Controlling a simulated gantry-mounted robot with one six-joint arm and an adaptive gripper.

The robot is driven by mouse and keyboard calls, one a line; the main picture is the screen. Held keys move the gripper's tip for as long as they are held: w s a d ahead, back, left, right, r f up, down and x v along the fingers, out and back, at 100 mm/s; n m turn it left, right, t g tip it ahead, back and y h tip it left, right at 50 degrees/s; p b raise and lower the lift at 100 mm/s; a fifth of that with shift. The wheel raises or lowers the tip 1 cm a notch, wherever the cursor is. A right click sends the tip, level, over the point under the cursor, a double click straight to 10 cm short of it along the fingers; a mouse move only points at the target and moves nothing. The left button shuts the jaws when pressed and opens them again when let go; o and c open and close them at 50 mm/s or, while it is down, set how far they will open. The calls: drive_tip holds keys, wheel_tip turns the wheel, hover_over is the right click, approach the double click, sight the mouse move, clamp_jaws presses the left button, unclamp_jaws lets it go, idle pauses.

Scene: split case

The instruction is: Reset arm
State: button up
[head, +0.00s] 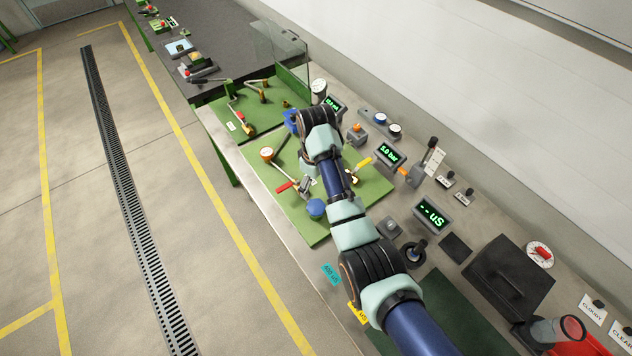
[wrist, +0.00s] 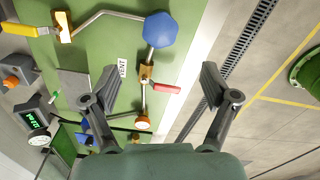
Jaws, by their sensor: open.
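My arm reaches over the workbench in the head view, with its wrist (head: 319,132) above the green panels. My gripper (wrist: 150,88) shows in the wrist view with its two fingers spread wide apart and nothing between them. Beyond the fingers is a green panel (wrist: 98,47) with metal piping, a blue cap (wrist: 160,30), a red-handled valve (wrist: 166,88) and a label reading VENT (wrist: 122,69). In the head view my arm hides part of this panel, and the fingers are hard to make out.
A display reading 5.0 bar (head: 390,154) and another reading uS (head: 431,212) stand along the wall side. A dark box (head: 508,285) sits at the lower right. A clear screen (head: 281,57) stands behind the panels. The floor (head: 190,230) left of the bench is clear.

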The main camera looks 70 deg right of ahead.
drive_tip(key=shift+r, duration=0.2)
idle(0.5)
drive_tip(key=w+a+r+n+t+h, duration=0.1)
drive_tip(key=w+a+r+t, duration=0.15)
drive_tip(key=w+a, duration=0.55)
drive_tip(key=w+a+r+n+t+h, duration=0.1)
drive_tip(key=w+a+t+h, duration=0.2)
drive_tip(key=a, duration=0.9)
drive_tip(key=a+r+t+y, duration=0.2)
drive_tip(key=a+r+t, duration=0.25)
drive_tip(key=a, duration=0.75)
drive_tip(key=s+a+r+n+t+y, duration=0.1)
drive_tip(key=s+a+r, duration=0.25)
drive_tip(key=a, duration=0.25)
drive_tip(key=s+a+r+t+y, duration=0.1)
drive_tip(key=s+a+r+t, duration=0.1)
drive_tip(key=a+r, duration=0.3)
wheel_tip(320, 180, up, 18)
drive_tip(key=p, duration=1.8)
drive_tip(key=shift+w+p, duration=0.2)
drive_tip(key=shift+p, duration=0.1)
